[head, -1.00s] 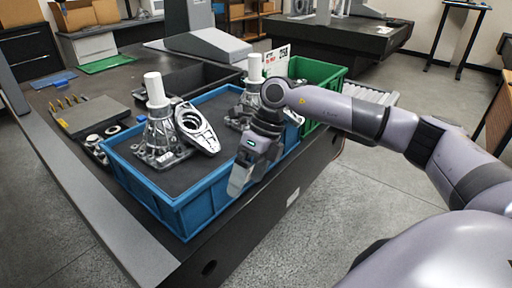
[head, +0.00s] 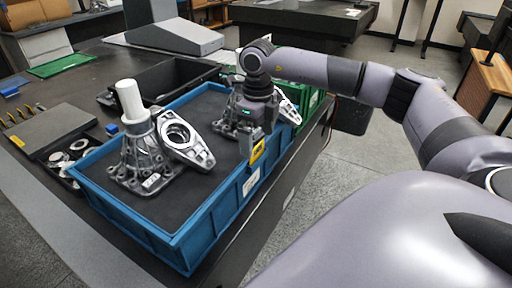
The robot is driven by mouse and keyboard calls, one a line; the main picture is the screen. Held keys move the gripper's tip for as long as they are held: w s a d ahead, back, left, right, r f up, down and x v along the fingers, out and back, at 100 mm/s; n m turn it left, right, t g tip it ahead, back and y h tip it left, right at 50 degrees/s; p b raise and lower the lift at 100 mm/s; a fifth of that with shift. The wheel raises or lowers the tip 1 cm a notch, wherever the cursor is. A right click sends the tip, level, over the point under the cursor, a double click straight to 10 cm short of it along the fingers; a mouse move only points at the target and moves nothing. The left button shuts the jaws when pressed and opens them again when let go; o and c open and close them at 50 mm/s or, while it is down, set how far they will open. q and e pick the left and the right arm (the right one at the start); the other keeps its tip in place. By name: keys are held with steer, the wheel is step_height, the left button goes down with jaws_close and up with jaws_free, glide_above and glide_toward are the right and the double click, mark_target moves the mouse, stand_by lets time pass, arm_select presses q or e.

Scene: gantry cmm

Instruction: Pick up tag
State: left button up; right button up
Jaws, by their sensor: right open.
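A small yellow tag (head: 259,151) with a dark marking shows at the near right rim of the blue tote (head: 200,238). My right gripper (head: 250,150) points down at that rim, right beside the tag and partly overlapping it. Its fingers are open, and I cannot tell whether the tag lies between them or behind them. A white label (head: 251,183) is on the tote's outer wall just below. My left gripper is not in view.
The tote holds grey metal castings (head: 145,160) with a white cylinder (head: 130,101) on one. A black bin (head: 165,82) and a green bin (head: 302,98) stand beside it. A tool board (head: 42,130) lies at left. Open floor lies right of the table.

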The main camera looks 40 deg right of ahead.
step_height(320, 180, down, 3)
steer(key=shift+f, duration=0.15)
steer(key=shift+w, duration=0.1)
steer(key=c, duration=1)
steer(key=shift+c, duration=0.2)
step_height(320, 180, up, 19)
step_height(320, 180, up, 6)
steer(key=p, duration=0.6)
glide_above(258, 145)
steer(key=shift+a+f, duration=0.15)
steer(key=shift+f, duration=0.05)
